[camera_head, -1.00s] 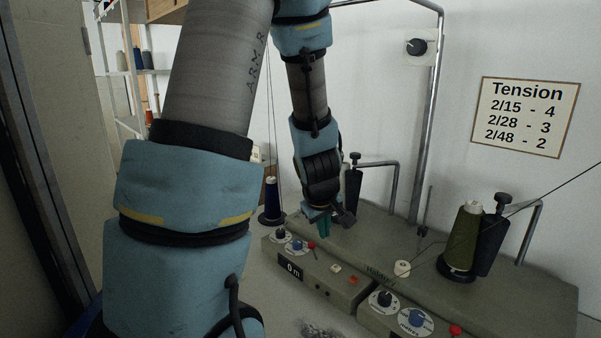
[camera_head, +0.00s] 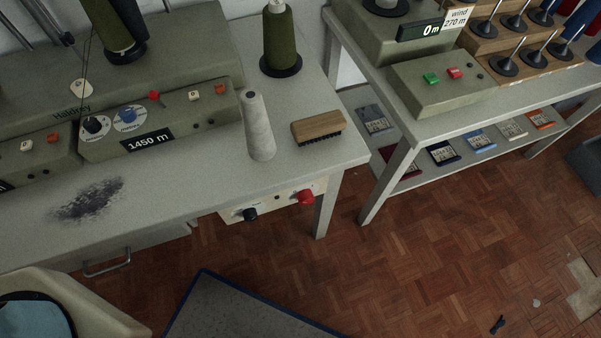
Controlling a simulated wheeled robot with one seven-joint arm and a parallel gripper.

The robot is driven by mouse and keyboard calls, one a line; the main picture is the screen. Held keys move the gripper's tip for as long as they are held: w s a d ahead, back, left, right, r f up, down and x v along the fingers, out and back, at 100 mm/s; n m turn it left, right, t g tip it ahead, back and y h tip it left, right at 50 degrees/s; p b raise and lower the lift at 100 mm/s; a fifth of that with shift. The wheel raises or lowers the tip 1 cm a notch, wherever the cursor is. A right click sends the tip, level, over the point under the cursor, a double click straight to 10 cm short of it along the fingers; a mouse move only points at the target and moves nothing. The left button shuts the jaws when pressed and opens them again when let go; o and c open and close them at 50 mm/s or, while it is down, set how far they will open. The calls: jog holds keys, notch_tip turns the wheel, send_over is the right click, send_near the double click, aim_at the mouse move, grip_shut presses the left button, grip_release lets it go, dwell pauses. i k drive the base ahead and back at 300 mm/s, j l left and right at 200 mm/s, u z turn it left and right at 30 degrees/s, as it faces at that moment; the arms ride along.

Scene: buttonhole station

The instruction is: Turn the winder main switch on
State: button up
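A pale panel (camera_head: 275,202) is mounted under the front edge of the winder table (camera_head: 190,205), near its right end. It carries a black rotary knob (camera_head: 249,214) on the left and a larger red rotary knob (camera_head: 305,197) on the right. I cannot read any label there, so I cannot tell which knob is the main switch or its setting. The winder (camera_head: 185,112) stands on the table with dials, small buttons and a display reading 1450 m. My gripper is out of view.
A grey-white cone (camera_head: 258,128), a wooden brush (camera_head: 318,128) and a green thread cone (camera_head: 279,38) stand or lie on the table's right end. A second table (camera_head: 395,160) stands to the right across a gap. Parquet floor (camera_head: 400,270) is open in front; a blue-edged mat (camera_head: 240,310) lies below.

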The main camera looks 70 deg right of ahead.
aim_at(306, 197)
jog(key=k+j, duration=0.25)
jog(key=k, duration=0.2)
jog(key=k+j, duration=0.25)
jog(key=k, duration=0.2)
jog(key=k+j, duration=0.25)
jog(key=k, duration=0.2)
jog(key=k+j+z, duration=0.1)
jog(key=k+j, duration=0.2)
jog(key=k, duration=0.15)
jog(key=k+j, duration=0.2)
jog(key=k, duration=0.25)
